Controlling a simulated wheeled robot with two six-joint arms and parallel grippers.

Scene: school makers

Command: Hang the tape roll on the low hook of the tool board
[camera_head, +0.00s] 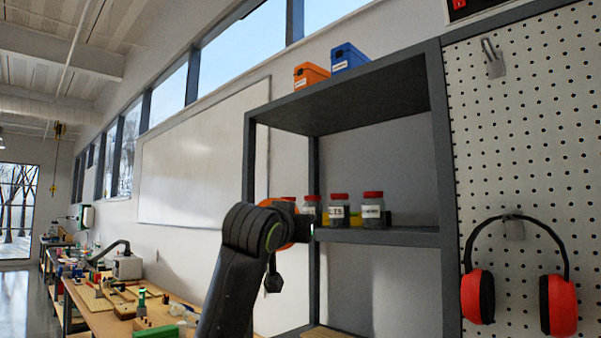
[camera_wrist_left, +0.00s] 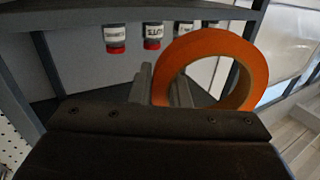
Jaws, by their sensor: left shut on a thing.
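The orange tape roll (camera_wrist_left: 253,66) is a wide ring, seen large in the left wrist view. My left gripper (camera_wrist_left: 163,88) is shut on its rim, one finger on each side, and holds it in the air in front of the shelf. In the head view my left arm hides most of the gripper and roll; only some orange shows behind the wrist. The white pegboard tool board (camera_head: 530,150) stands at the right. It has an empty upper hook (camera_head: 493,60) and a lower hook (camera_head: 513,228) that carries red ear defenders (camera_head: 477,296). My right gripper is not in view.
A dark grey shelf unit (camera_head: 440,150) stands between my left arm and the board. Red-lidded jars (camera_head: 372,208) stand on its middle shelf; an orange box (camera_head: 310,76) and a blue box (camera_head: 348,58) are on top. A cluttered workbench (camera_head: 108,318) lies at the left.

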